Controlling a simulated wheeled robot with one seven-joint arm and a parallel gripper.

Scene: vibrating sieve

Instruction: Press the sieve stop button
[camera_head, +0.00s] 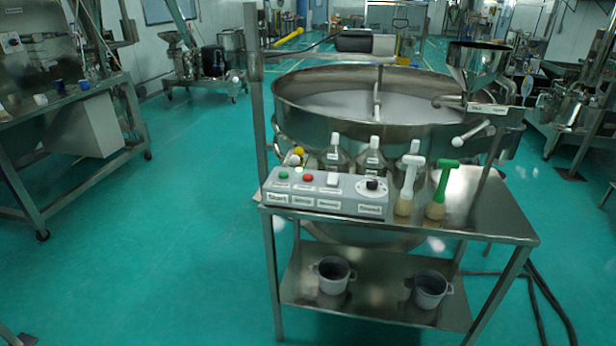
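The grey control box (325,193) lies along the front left of the steel table's top. It carries a green button (283,175) at the left and a red button (308,178) beside it. The label below the green button seems to read "Start", and the small label below the red one seems to read "Stop". A white switch (333,180) and a black knob (372,185) sit further right. The large round steel sieve (330,130) stands behind. My gripper is not in view.
Two brushes, one white-handled (408,184) and one green-handled (439,189), stand right of the box. Pots (333,275) sit on the lower shelf (380,300). Open floor (160,260) lies left of the table; cables (545,290) lie at right.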

